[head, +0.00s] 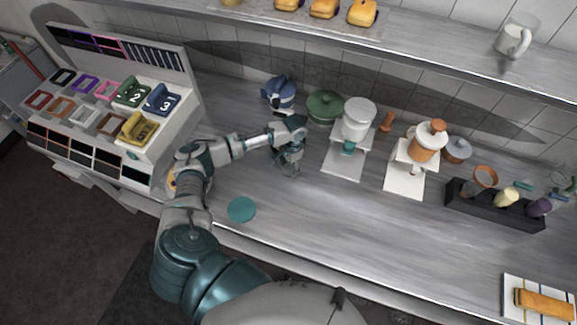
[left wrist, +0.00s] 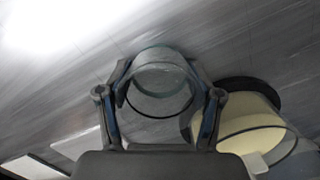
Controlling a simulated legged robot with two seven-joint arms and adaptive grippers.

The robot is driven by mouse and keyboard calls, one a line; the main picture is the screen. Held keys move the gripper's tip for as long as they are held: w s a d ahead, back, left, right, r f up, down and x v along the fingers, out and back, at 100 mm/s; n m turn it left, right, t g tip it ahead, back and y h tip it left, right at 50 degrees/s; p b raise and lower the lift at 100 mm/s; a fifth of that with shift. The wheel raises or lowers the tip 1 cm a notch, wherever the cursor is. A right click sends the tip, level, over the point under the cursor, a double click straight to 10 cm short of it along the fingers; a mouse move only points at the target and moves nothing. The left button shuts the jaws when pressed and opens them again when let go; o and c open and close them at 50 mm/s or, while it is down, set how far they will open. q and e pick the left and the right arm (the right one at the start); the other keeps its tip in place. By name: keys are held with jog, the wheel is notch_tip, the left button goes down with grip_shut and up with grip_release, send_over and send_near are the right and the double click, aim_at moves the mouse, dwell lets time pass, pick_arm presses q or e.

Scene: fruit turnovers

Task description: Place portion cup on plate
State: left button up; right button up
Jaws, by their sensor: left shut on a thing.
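My left gripper (head: 288,167) is shut on a clear portion cup (left wrist: 160,92), with one finger on each side of its wall. The round rim of the cup faces the left wrist camera, and the cup looks empty. In the head view the cup is small and partly hidden by the fingers. A flat round teal plate (head: 241,209) lies on the counter, nearer the front edge and to the left of the gripper, with nothing on it. The cup and the plate are apart. My right gripper is not in view.
A white dispenser (head: 359,118) and an orange-topped dispenser (head: 427,141) stand right of the gripper. A green lidded pot (head: 325,106) and blue item (head: 279,93) stand behind. A black rack (head: 495,207) is farther right. The counter's front middle is clear.

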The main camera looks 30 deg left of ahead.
pick_arm(q)
jog(key=o, duration=1.3)
jog(key=shift+a+f, duration=0.1)
jog(key=shift+c, duration=0.2)
jog(key=shift+a, duration=0.1)
